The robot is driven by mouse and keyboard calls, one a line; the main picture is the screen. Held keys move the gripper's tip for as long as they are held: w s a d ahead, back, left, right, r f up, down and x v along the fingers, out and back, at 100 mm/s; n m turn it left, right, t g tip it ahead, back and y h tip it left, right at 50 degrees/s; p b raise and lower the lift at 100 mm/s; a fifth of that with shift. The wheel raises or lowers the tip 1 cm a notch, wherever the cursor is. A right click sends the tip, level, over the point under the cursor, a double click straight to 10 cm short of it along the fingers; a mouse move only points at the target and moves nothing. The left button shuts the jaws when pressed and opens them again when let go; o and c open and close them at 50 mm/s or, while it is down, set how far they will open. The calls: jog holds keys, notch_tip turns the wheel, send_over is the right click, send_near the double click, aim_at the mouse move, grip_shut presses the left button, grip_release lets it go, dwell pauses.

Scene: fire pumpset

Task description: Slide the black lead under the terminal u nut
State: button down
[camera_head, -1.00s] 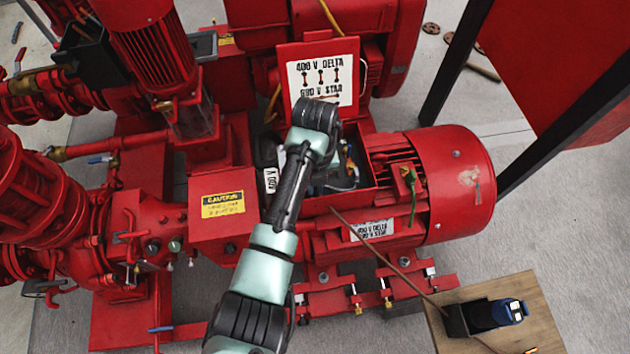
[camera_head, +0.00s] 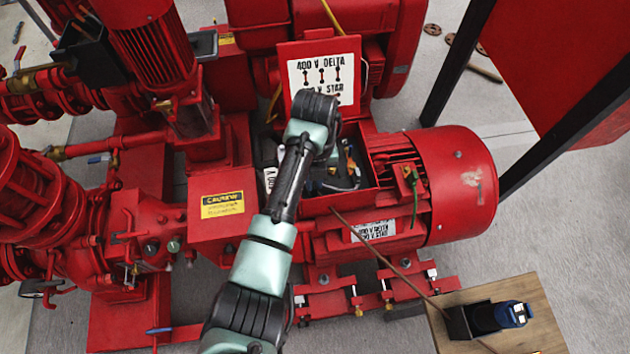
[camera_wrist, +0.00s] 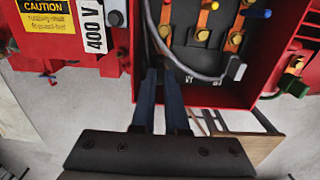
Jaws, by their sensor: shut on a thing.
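The open red terminal box (camera_head: 372,198) sits on the motor; in the wrist view its wall (camera_wrist: 262,80) frames several copper-coloured terminals with brass nuts (camera_wrist: 203,34). I cannot tell which nut is terminal u. My gripper (camera_wrist: 164,74) has its dark blue fingers close together at the box's near left corner, shut on what looks like the black lead (camera_wrist: 149,22). The lead runs up along the box's left side; its gripped end is hard to make out. A grey lead (camera_wrist: 195,72) curves right from near the fingertips to a grey end piece. In the head view my arm hides the fingers.
The raised lid with its white 400 V DELTA sign (camera_head: 322,78) stands behind the box, close to my wrist. A red caution box (camera_head: 222,205) is at left. A wooden board (camera_head: 540,285) with a blue-and-black item lies at lower right.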

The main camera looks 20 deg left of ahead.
jog(key=shift+w+a+b, duration=0.35)
jog(key=shift+w+b, duration=0.2)
jog(key=c, duration=0.9)
grip_release()
jog(key=shift+o, duration=0.3)
jog(key=shift+o, duration=1.5)
jog(key=shift+a, duration=0.1)
jog(key=shift+r, duration=0.1)
notch_tip(320, 180, up, 3)
jog(key=p, duration=0.3)
jog(key=shift+a+r, duration=0.1)
jog(key=shift+d+r+p, duration=0.2)
jog(key=shift+r+p, duration=2.65)
jog(key=shift+p, duration=0.1)
